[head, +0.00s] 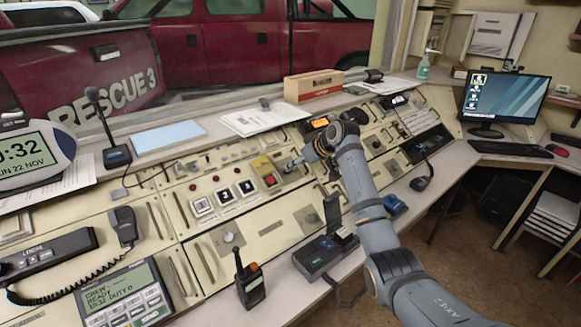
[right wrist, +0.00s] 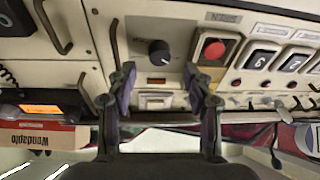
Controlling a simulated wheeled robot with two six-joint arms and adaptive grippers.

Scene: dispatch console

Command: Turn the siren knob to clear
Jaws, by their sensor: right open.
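The siren knob (right wrist: 159,53) is a round black knob with a light mark on its face, on a cream panel in the right wrist view. A SIREN label (right wrist: 222,17) is beside it; this view looks upside down. The knob's set position is too small to read. My right gripper (right wrist: 160,76) is open, with one dark finger on each side of the knob in the picture. I cannot tell whether they touch it. In the head view my right gripper (head: 294,164) reaches the middle of the console and mostly hides the knob. My left gripper is not in view.
A handheld radio (head: 249,278) and a dark box (head: 318,257) stand at the console's front edge.

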